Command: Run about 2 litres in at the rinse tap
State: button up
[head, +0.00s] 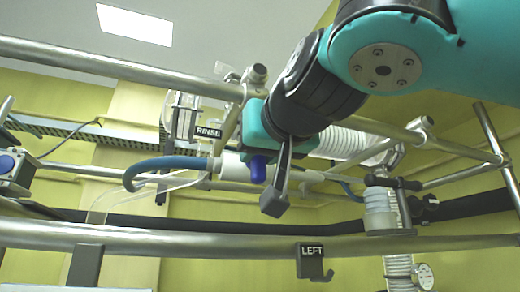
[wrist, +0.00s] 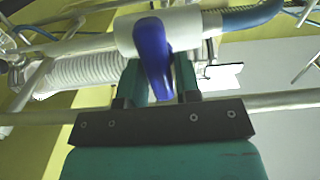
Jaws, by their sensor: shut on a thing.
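The rinse tap has a white body (head: 232,165) with a blue lever handle (head: 258,168) and a blue hose (head: 150,168) curving down at its left. A black "RINSE" label (head: 208,132) is just above it. In the wrist view the white body (wrist: 175,32) lies across the top, and the blue handle (wrist: 153,55) reaches down between the fingers. My gripper (wrist: 160,78) is shut on the blue handle. In the head view my gripper (head: 272,190) is at the tap, and its wrist hides part of the pipework behind.
A steel rail (head: 150,240) crosses the front, with a "LEFT" sign and hook (head: 312,262). Another rail (head: 120,70) runs above. A white corrugated hose (head: 340,143) passes behind my wrist.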

jog(key=n, duration=0.4)
jog(key=shift+a+n, duration=0.15)
jog(key=shift+n, duration=0.25)
jog(key=o, duration=0.8)
jog(key=shift+s, duration=0.15)
